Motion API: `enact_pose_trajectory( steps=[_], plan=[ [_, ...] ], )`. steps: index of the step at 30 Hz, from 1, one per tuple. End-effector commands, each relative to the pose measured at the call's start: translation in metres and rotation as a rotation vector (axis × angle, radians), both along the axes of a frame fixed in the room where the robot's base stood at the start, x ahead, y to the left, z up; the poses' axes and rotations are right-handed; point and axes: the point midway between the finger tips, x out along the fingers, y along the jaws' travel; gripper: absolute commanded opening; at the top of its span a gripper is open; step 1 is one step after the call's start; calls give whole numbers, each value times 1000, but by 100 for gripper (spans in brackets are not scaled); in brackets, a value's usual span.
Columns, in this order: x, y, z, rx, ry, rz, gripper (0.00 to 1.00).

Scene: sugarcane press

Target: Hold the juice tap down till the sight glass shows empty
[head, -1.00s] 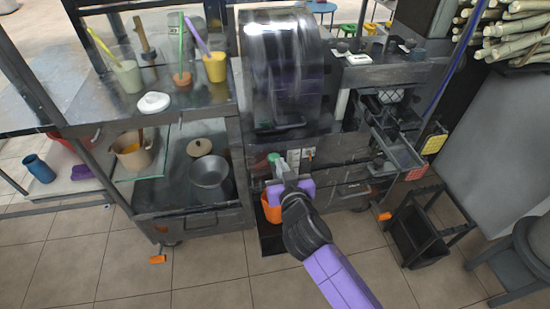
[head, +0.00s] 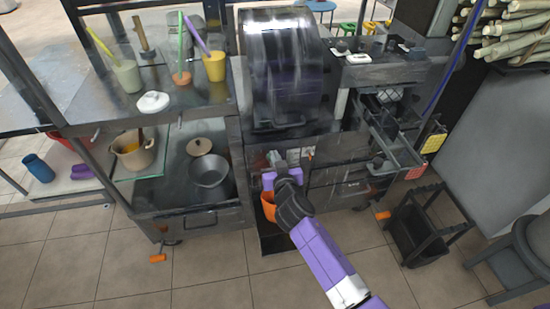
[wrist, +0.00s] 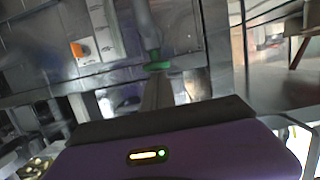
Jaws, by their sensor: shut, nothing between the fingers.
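The juice tap shows in the wrist view as a green piece (wrist: 158,66) at the lower end of a grey cylinder. My gripper (wrist: 163,78) is shut and empty, its fingertips right at the green piece; I cannot tell whether they touch it or press it down. In the head view my gripper (head: 275,158) is at the front of the press (head: 283,70), below its drum, and hides the tap. I cannot make out the sight glass or its level in either view.
An orange bucket (head: 268,206) stands below my gripper, partly hidden by it. A black stand (head: 425,228) is at the right. The tiled floor in front is mostly clear.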

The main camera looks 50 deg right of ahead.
Motion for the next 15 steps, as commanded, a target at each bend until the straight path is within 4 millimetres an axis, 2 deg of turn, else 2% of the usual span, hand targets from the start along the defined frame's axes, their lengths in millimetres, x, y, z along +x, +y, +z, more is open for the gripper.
enact_pose_trajectory(
  steps=[8, 15],
  plan=[
    [0, 0, -1, 0, 0, 0, 0],
    [0, 0, -18, 1, -1, 1, 0]
  ],
)
